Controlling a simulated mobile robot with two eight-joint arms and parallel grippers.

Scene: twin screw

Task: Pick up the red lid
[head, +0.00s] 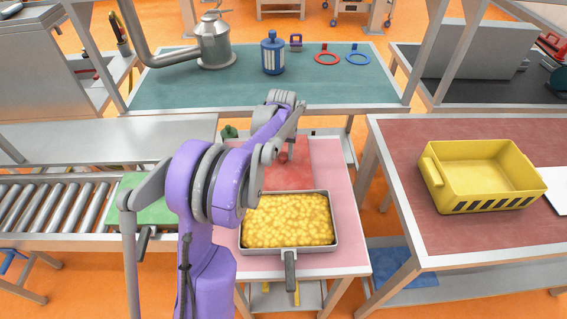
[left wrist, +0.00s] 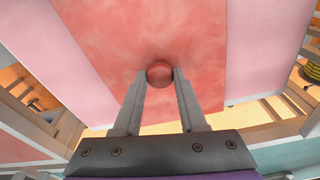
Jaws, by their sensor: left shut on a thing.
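The red lid (left wrist: 190,35) fills the middle of the left wrist view as a flat, mottled red plate with a round knob (left wrist: 160,72). The two fingertips of my left gripper (left wrist: 160,78) are closed on either side of this knob. In the head view the red lid (head: 291,170) is behind the pan on the pink table, partly covered by my purple left arm. I cannot tell whether it touches the tabletop or is just above it. My right gripper is in neither view.
A grey pan (head: 290,249) full of yellow pieces stands in front of the lid, its handle toward me. A roller conveyor (head: 50,205) is left. A yellow crate (head: 485,175) stands on the right table. The green back table (head: 340,90) holds a blue canister (head: 272,53).

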